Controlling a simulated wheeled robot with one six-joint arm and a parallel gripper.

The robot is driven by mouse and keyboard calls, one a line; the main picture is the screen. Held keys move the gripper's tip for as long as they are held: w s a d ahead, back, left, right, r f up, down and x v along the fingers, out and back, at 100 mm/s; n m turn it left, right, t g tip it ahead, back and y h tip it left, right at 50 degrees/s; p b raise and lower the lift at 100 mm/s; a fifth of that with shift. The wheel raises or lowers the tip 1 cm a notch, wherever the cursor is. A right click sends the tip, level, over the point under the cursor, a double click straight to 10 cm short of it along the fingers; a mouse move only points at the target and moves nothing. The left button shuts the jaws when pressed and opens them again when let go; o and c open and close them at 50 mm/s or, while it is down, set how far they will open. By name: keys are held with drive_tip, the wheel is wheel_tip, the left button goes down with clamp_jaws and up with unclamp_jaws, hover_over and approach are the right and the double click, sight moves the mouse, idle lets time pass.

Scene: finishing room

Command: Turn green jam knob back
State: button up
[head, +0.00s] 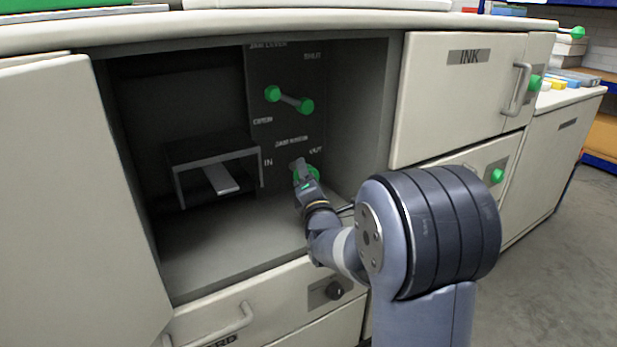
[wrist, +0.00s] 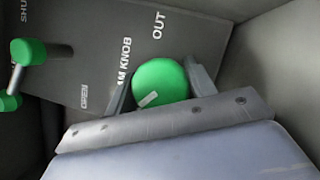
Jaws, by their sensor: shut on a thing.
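The green jam knob (wrist: 162,82) sits low on the dark panel inside the open cabinet, under a label ending in "KNOB", with "IN" to its left and "OUT" to its right. It also shows in the head view (head: 299,176), mostly hidden by my gripper. My gripper (wrist: 160,78) has a finger on each side of the knob and is shut on it. My arm reaches into the cabinet from the right in the head view (head: 301,168). A small pale mark shows on the knob; which way it points on the scale is hard to tell.
Above the knob, a lever with two green ends (head: 289,99) juts from the same panel (head: 285,65). A grey bracket (head: 215,160) stands to the left inside the cabinet. The cabinet floor (head: 225,245) is bare. The INK drawer (head: 455,100) is shut at right.

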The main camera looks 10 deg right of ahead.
drive_tip(key=shift+n, duration=0.3)
idle(1.6)
idle(0.4)
drive_tip(key=o, duration=1)
drive_tip(key=shift+c, duration=0.2)
wheel_tip(320, 180, up, 10)
drive_tip(key=p, duration=0.4)
drive_tip(key=shift+a+r+p, duration=0.1)
drive_tip(key=shift+r+p, duration=0.1)
drive_tip(key=shift+p, duration=0.15)
drive_tip(key=shift+f, duration=0.15)
